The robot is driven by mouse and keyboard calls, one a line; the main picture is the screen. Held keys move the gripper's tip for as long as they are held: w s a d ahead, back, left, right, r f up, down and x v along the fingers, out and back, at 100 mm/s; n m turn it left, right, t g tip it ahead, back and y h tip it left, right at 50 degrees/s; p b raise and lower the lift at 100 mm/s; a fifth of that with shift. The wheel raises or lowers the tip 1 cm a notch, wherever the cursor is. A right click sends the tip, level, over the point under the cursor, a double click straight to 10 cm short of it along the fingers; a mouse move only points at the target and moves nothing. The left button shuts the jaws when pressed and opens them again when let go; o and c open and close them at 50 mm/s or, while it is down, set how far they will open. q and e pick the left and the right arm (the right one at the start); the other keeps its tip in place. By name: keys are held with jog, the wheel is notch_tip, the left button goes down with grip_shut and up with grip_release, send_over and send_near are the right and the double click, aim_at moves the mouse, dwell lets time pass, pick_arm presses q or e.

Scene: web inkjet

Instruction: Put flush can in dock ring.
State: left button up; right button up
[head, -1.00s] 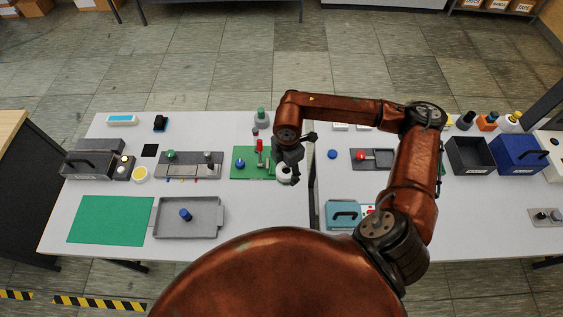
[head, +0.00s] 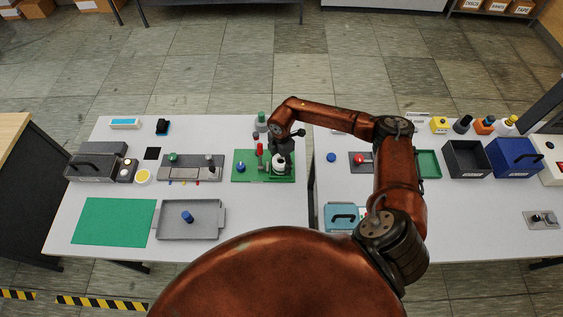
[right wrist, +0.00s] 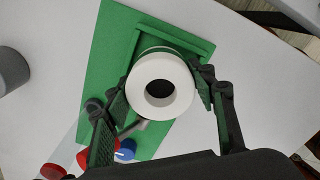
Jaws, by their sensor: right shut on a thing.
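The flush can appears to be the white round can (right wrist: 181,101) with a dark round opening in its top, in the right wrist view. It also shows in the head view (head: 280,169), under my right gripper (head: 280,163). My right gripper (right wrist: 168,98) is shut on it, one finger on each side. The can is over the green board (right wrist: 113,50), by a raised green frame (right wrist: 192,42). I cannot make out a separate dock ring, nor whether the can touches the board. My left gripper is not in view.
A red-topped clear part (right wrist: 52,171) and a blue knob (right wrist: 125,150) stand close to the right gripper on the board side. A grey cylinder (right wrist: 12,70) is further left. In the head view a grey tray (head: 176,234) and a green mat (head: 113,222) lie at front left.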

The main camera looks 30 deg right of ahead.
aim_at(281, 162)
jog(key=shift+f, duration=0.45)
jog(key=shift+f, duration=0.1)
jog(key=o, duration=1.4)
jog(key=shift+o, duration=0.2)
jog(key=shift+r, duration=0.3)
notch_tip(281, 162, up, 12)
jog(key=b, duration=0.1)
jog(key=shift+f+b, duration=0.15)
jog(key=shift+b, duration=0.25)
